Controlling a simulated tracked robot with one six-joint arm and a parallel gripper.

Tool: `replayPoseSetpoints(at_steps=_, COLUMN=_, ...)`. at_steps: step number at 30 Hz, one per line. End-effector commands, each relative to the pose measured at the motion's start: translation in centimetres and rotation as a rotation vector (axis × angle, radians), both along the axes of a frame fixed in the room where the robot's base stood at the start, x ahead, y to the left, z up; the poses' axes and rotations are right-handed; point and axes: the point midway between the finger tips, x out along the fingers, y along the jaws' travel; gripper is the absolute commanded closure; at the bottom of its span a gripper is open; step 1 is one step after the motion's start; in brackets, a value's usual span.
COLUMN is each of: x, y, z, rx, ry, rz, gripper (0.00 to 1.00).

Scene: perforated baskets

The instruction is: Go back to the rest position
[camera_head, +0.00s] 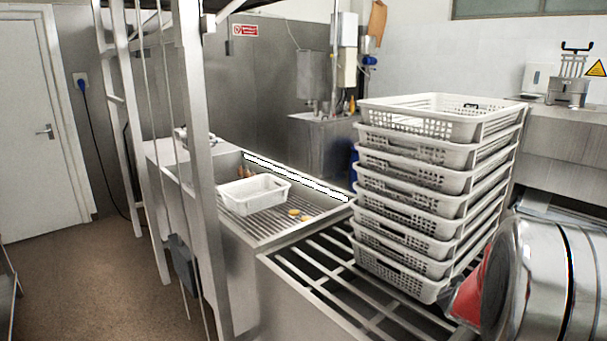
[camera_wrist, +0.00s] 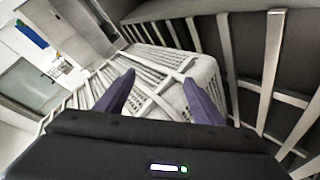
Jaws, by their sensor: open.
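My gripper (camera_wrist: 160,98) shows in the wrist view with its two dark purple fingers apart and nothing between them. Beyond the fingertips, in the wrist view, are the white walls of the perforated baskets (camera_wrist: 205,72); I cannot tell whether the fingers touch them. In the head view the tall stack of white perforated baskets (camera_head: 405,225) stands on a metal rack at the right. A shiny, rounded metal part fills the lower right corner of the head view. My gripper is not clearly seen there.
A white tray (camera_head: 254,194) sits on a slatted metal basin (camera_head: 240,232) left of the stack, with small orange items (camera_head: 294,212) beside it. A metal post (camera_head: 198,150) stands at the left. Brown floor (camera_head: 85,275) is open near the white door (camera_head: 40,130).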

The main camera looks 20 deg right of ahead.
Motion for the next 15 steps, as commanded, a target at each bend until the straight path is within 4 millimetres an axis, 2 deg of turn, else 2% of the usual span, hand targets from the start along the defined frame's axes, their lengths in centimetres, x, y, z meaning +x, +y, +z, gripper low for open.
replayPoseSetpoints(at_steps=1, x=0.3, y=1.7, z=1.0, rx=0.006, ry=0.004, rz=0.031, gripper=0.38)
replayPoseSetpoints(at_steps=8, x=1.1, y=9.6, z=3.6, rx=0.102, ry=0.022, rz=0.129, gripper=0.38)
replayPoseSetpoints(at_steps=15, x=0.4, y=18.2, z=5.9, rx=0.246, ry=0.034, rz=0.191, gripper=0.38)
